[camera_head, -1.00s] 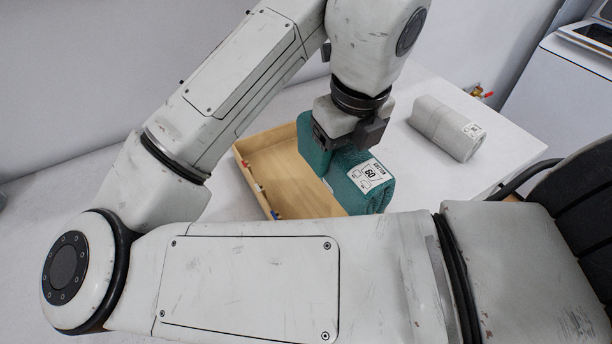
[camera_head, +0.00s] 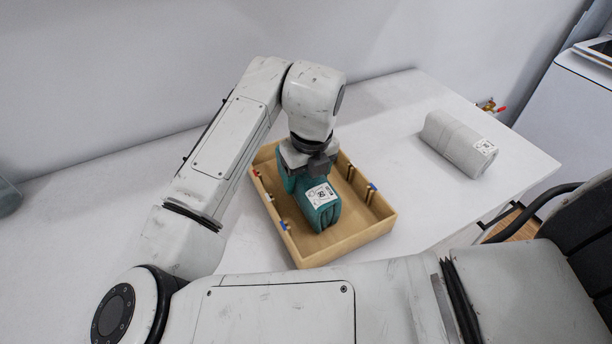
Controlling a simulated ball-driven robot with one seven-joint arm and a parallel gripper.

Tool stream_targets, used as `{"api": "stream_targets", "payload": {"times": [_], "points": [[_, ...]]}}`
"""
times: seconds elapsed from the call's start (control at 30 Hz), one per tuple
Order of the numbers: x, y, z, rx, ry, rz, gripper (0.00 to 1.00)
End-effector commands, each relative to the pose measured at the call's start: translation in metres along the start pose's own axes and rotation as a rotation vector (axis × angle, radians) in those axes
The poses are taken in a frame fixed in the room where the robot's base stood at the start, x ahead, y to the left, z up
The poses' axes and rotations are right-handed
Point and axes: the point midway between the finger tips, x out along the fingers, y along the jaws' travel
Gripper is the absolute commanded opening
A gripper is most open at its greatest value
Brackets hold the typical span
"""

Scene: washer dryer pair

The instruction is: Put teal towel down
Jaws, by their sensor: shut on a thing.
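The teal towel (camera_head: 325,212) is a rolled bundle with a white printed label facing up. My gripper (camera_head: 308,165) comes down from above and is shut on the far part of the towel. The fingertips are partly hidden by the gripper body and the towel.
A grey rolled towel (camera_head: 458,146) with a label lies on the white table (camera_head: 410,100) to the right. Small pegs with coloured tips stand along the tray's sides. A dark chair (camera_head: 575,220) is at the right edge. A white appliance (camera_head: 568,100) stands at the back right.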

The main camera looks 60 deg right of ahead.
Motion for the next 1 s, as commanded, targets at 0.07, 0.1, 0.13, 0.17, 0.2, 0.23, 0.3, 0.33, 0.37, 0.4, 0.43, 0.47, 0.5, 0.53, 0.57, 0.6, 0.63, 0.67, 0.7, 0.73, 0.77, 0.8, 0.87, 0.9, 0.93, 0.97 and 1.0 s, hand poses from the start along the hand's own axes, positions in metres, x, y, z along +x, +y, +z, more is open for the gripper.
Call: {"api": "stream_targets", "payload": {"times": [0.07, 0.1, 0.13, 0.17, 0.2, 0.23, 0.3, 0.33, 0.37, 0.4, 0.43, 0.47, 0.5, 0.53, 0.57, 0.6, 0.63, 0.67, 0.7, 0.73, 0.77, 0.8, 0.87, 0.9, 0.93, 0.97, 1.0], "points": [[0.005, 0.0003, -0.0008, -0.001, 0.0, -0.001, 0.26], [0.0056, 0.0003, -0.0008, 0.0, -0.001, 0.0, 0.26], [0.0055, 0.0003, -0.0007, 0.0, -0.001, 0.0, 0.26], [0.0053, 0.0002, -0.0007, 0.0, -0.002, 0.0, 0.26], [0.0052, 0.0002, -0.0007, 0.0, -0.001, 0.0, 0.26], [0.0052, 0.0002, -0.0007, 0.0, -0.001, 0.0, 0.26], [0.0057, 0.0002, -0.0008, 0.0, -0.001, 0.0, 0.26], [0.0066, 0.0001, -0.001, 0.0, -0.001, 0.0, 0.26], [0.0077, 0.0001, -0.0011, 0.0, -0.001, 0.0, 0.26], [0.0091, 0.0001, -0.0014, 0.0, -0.001, 0.0, 0.26], [0.0092, 0.0001, -0.0014, 0.0, -0.001, 0.0, 0.69], [0.0082, 0.0001, -0.0013, 0.0, -0.001, 0.0, 0.72], [0.0081, 0.0001, -0.0013, 0.0, -0.001, 0.0, 0.76], [0.0081, 0.0001, -0.0013, 0.0, -0.001, 0.0, 0.79], [0.0081, 0.0001, -0.0013, 0.0, -0.001, 0.0, 0.82], [0.008, 0.0001, -0.0013, 0.0, -0.001, 0.0, 0.85], [0.008, 0.0001, -0.0013, 0.0, -0.001, 0.0, 0.88], [0.008, 0.0001, -0.0013, 0.0, -0.001, 0.0, 0.91], [0.008, 0.0001, -0.0013, 0.0, -0.001, 0.0, 0.94], [0.008, 0.0001, -0.0013, 0.0, -0.001, 0.0, 0.94], [0.008, 0.0001, -0.0013, 0.0, -0.001, 0.0, 0.94], [0.008, 0.0001, -0.0013, 0.0, -0.001, 0.0, 0.94], [0.008, 0.0001, -0.0013, 0.0, -0.001, 0.0, 0.94], [0.0077, 0.0001, -0.0013, 0.0, -0.001, 0.0, 0.94], [0.0072, 0.0001, -0.0012, 0.0, -0.001, 0.0, 0.94], [0.0062, 0.0001, -0.001, 0.0, -0.001, 0.0, 0.94], [0.0041, 0.0001, -0.0007, 0.0, -0.001, 0.0, 0.94]]}}
